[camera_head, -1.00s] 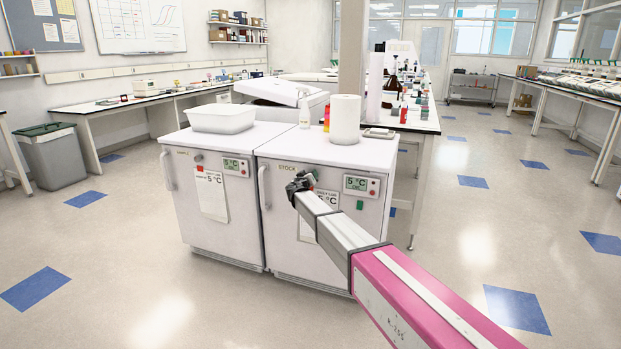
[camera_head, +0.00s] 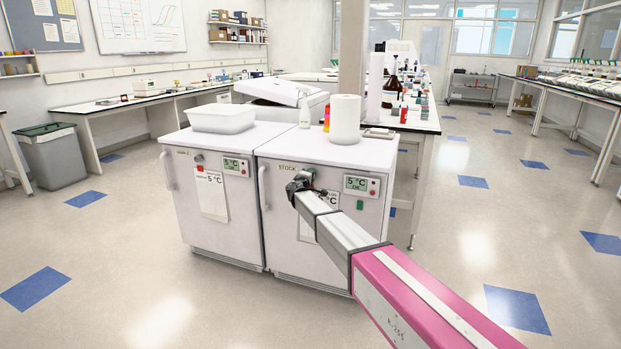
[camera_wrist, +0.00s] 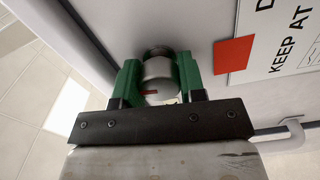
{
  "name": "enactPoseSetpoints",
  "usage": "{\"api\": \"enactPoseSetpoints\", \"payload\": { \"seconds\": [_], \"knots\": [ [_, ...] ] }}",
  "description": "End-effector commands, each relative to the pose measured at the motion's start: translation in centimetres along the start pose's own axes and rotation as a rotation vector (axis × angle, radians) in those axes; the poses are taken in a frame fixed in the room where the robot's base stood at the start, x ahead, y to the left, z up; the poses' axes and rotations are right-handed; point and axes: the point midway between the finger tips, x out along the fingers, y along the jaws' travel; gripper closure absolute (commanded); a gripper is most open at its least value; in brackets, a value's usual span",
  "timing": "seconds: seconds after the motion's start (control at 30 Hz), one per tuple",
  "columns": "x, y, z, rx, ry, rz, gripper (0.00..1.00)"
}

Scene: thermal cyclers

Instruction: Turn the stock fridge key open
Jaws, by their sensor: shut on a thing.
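The stock fridge (camera_head: 330,240) is the right one of two white fridges in the head view, with "STOCK" on its front. My gripper (camera_head: 300,183) is at the upper left of its door, and its fingers are small and partly hidden there. In the wrist view my gripper (camera_wrist: 158,82) has its green fingers on both sides of a round silver key part (camera_wrist: 158,72), shut on it. A small red mark shows on the silver part. A dark round piece sits behind it against the white door. How far the key is turned cannot be told.
A red square (camera_wrist: 234,54) and a "KEEP AT" sheet (camera_wrist: 285,40) are right of the key. The stock door's handle (camera_head: 264,187) is left of my gripper. A display (camera_head: 361,185) is to its right. The sample fridge (camera_head: 215,225) stands close on the left.

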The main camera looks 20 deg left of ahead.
Motion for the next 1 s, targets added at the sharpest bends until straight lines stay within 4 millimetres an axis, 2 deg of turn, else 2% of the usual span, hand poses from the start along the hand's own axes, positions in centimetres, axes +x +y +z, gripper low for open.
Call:
{"api": "enactPoseSetpoints", "payload": {
  "seconds": [0.33,0.87,0.9,0.97,1.0],
  "knots": [
    [-0.04,-0.08,0.01,-0.132,-0.001,-0.001,0.86],
    [-0.03,-0.09,0.00,-0.154,0.000,-0.001,0.86],
    [-0.03,-0.09,0.00,-0.154,0.000,-0.001,0.53],
    [-0.02,-0.08,0.00,-0.154,0.000,-0.001,0.37],
    [-0.02,-0.07,-0.01,-0.154,0.000,-0.001,0.37]
  ]
}}
